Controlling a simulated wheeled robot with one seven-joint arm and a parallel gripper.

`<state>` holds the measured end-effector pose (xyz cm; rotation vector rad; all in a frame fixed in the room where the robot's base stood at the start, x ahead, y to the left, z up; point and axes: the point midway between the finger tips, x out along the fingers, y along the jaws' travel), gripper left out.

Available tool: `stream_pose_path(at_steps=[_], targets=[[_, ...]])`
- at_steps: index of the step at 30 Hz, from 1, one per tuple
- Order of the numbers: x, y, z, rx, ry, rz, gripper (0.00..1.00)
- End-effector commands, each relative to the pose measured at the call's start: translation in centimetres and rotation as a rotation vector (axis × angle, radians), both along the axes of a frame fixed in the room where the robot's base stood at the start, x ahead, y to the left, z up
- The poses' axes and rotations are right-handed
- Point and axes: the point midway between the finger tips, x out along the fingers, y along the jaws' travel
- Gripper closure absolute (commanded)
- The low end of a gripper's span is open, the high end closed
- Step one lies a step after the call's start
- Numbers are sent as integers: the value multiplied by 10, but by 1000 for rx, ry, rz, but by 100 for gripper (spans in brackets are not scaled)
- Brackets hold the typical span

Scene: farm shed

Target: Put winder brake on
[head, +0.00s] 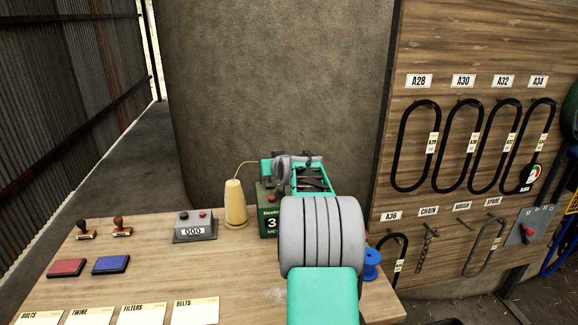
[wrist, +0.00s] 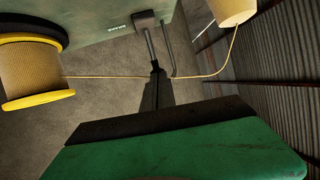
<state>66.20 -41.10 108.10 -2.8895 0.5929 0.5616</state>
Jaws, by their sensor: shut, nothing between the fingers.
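The winder (head: 268,222) is a dark green box with a counter and a red button on the workbench. My arm hides much of it in the head view. In the wrist view its green side (wrist: 85,25) carries an upside-down BRAKE label (wrist: 118,27). A dark brake lever (wrist: 149,45) sticks out beside the label. My gripper (wrist: 156,72) is shut, and its dark fingertips are at the free end of the lever. Whether they touch it I cannot tell. A yellow-flanged spool (wrist: 38,75) with twine sits at the left.
A thin bent rod (wrist: 165,50) stands beside the lever. Twine runs past my fingertips to the cream cone (wrist: 232,8), which is also on the bench (head: 235,204). A grey counter box (head: 195,227), stamp pads and a blue spool (head: 372,264) are on the bench (head: 150,260).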

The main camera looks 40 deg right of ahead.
Motion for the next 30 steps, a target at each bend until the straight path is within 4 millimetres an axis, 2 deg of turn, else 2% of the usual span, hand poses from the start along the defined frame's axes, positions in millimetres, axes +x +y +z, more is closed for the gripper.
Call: stream_pose_path(at_steps=[1, 4, 11, 21, 30], targets=[[5, 0, 7, 19, 30, 3, 100], [10, -1, 2, 50, 81, 6, 100], [8, -2, 1, 47, 75, 3, 100], [7, -3, 16, 46, 74, 2, 100], [7, -2, 16, 46, 74, 3, 100]])
